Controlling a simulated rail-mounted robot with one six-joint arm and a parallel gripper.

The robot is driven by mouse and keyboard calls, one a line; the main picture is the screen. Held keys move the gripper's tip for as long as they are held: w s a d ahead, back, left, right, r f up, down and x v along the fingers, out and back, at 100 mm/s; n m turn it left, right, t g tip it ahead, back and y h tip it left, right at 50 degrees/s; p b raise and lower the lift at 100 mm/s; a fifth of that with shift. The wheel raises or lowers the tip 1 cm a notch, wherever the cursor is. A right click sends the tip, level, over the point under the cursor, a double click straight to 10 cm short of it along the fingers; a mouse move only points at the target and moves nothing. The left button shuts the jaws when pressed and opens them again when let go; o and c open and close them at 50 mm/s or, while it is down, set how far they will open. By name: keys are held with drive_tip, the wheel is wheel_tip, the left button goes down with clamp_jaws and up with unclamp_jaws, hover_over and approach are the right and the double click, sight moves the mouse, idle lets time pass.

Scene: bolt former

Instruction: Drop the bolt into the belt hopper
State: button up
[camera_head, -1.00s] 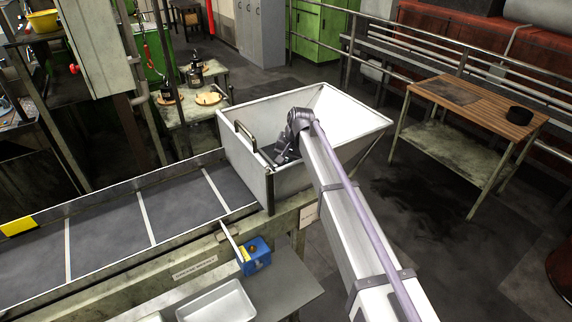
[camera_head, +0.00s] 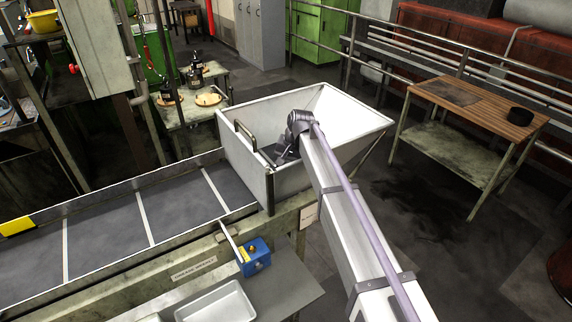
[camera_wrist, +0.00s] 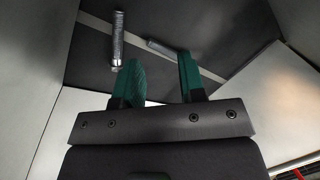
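The belt hopper (camera_head: 345,115) is a white, flared open box at the end of the grey conveyor belt (camera_head: 110,235). My gripper (camera_head: 276,158) hangs inside it, small and dark in the head view. In the wrist view my gripper (camera_wrist: 158,62) has two green fingers, spread apart with nothing between them. A silver bolt (camera_wrist: 117,40) lies on the dark surface beyond the left fingertip, near a pale stripe. A second silver bolt-like piece (camera_wrist: 160,47) lies beyond the fingers, close to the right fingertip. I cannot tell whether it touches that finger.
The hopper's pale walls (camera_wrist: 235,95) close in around my gripper. A handle (camera_head: 246,136) stands on the left wall. A blue box (camera_head: 256,257) and a metal tray (camera_head: 216,303) are below the belt. A wooden-topped table (camera_head: 475,105) stands to the right, with clear floor between.

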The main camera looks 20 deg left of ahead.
drive_tip(key=p+v, duration=1.2)
drive_tip(key=v, duration=0.1)
drive_tip(key=shift+a+r, duration=0.1)
drive_tip(key=shift+a, duration=0.05)
